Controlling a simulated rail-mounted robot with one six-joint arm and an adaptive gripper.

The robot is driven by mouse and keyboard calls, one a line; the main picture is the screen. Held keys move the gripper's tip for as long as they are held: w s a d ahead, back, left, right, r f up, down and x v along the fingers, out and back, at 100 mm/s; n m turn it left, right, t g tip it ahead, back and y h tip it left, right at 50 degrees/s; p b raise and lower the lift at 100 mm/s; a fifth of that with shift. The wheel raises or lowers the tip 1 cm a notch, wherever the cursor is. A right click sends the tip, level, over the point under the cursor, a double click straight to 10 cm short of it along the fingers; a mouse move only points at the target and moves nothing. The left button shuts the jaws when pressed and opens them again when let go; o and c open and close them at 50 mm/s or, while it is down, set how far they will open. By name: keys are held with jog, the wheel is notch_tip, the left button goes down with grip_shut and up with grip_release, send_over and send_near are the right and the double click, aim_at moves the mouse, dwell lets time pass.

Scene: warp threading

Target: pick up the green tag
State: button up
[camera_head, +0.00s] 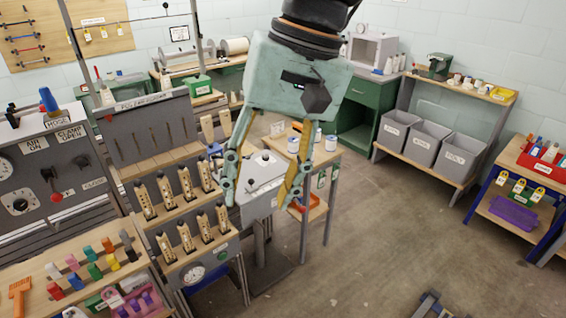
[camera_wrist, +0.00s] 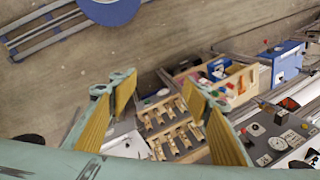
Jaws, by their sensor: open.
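Several small coloured tag-like pieces stand on a wooden rack at the lower left of the head view. Green ones among them are a green piece (camera_head: 94,271) and another green piece (camera_head: 90,254) just behind it; I cannot tell which is the green tag. My gripper (camera_head: 260,196) hangs open and empty, high and to the right of that rack, its fingers pointing down. In the wrist view my gripper (camera_wrist: 160,88) is spread wide with nothing between the pads. The coloured pieces show there only small and far off, beyond the right finger.
The wooden rack (camera_head: 38,283) sits beside a stepped stand (camera_head: 205,243) with several upright wooden pieces. A grey panel (camera_head: 150,130) rises behind the stand. An orange tool (camera_head: 20,296) lies at the rack's left. Open floor (camera_head: 390,235) lies to the right.

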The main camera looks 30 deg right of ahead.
jog(key=w+d+f+m+y, duration=0.2)
jog(key=w+f+m+y, duration=0.15)
jog(key=w, duration=0.75)
jog(key=w+d+f+m+y, duration=0.2)
jog(key=w+f+m, duration=0.15)
jog(key=w, duration=0.75)
jog(key=w+d+f+m+t+y, duration=0.2)
jog(key=w+d+f+m+t, duration=0.15)
jog(key=w+d+f, duration=0.35)
jog(key=w+d+f+m+t+y, duration=0.2)
jog(key=w+d+f+m, duration=0.25)
jog(key=w+d, duration=0.45)
jog(key=w+d+f+m+t+h+b, duration=0.1)
jog(key=w+d+f+m+t, duration=0.25)
jog(key=d+f, duration=0.6)
jog(key=w+d+f+m+t+h, duration=0.2)
jog(key=d+f+m+t, duration=0.15)
jog(key=d+f, duration=0.6)
jog(key=s+d+f+m+t+h, duration=0.2)
jog(key=s+d+f+m+h, duration=0.1)
jog(key=d+f, duration=0.7)
jog(key=s+d+f+m+t+h, duration=0.2)
jog(key=d+f+m, duration=0.3)
jog(key=d+f, duration=0.5)
jog(key=shift+s+d+h, duration=0.55)
jog(key=shift+s+h, duration=0.25)
jog(key=shift+h, duration=0.05)
jog(key=shift+w+f, duration=0.1)
